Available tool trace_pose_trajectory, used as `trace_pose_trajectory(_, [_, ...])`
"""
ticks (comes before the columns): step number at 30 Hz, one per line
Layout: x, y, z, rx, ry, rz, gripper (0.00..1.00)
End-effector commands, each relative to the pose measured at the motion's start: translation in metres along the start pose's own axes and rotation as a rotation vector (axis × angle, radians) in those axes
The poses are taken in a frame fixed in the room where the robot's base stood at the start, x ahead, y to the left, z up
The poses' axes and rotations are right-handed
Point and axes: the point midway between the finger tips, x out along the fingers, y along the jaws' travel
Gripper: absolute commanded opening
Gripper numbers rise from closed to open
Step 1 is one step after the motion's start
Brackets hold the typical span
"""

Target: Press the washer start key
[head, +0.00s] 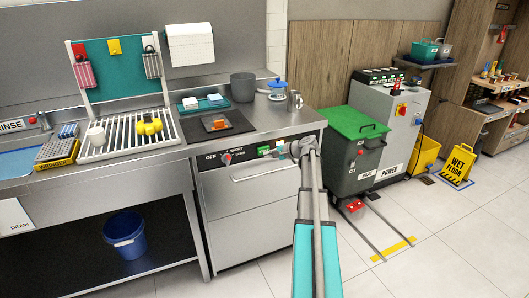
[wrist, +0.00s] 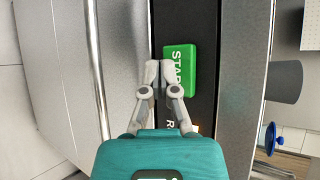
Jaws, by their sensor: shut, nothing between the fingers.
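The washer (head: 236,205) stands under the counter, with a dark control panel along its top front. Its green start key (head: 263,150) is on that panel, left of my gripper (head: 291,150) in the head view. In the wrist view the start key (wrist: 180,68) is a bright green block marked "START", partly covered at its left edge by a fingertip. My gripper (wrist: 156,73) is shut and empty, with its tips in front of the panel at the key's edge. I cannot tell whether the tips touch the key.
The washer's knob (head: 226,158), marked off, short and long, is left of the key. A bar handle (head: 258,175) runs below the panel and shows as a long bar (wrist: 97,70) in the wrist view. A grey bin with a green lid (head: 358,122) stands right of the washer.

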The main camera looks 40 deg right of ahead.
Motion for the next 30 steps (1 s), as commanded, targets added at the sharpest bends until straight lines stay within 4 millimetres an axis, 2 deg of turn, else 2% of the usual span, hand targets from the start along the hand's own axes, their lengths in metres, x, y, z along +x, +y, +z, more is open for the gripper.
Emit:
trace_pose_trajectory(14, [-0.004, 0.003, 0.003, 0.0, 0.0, 0.0, 0.0])
trace_pose_trajectory(30, [-0.029, 0.021, 0.022, 0.001, 0.0, 0.0, 0.0])
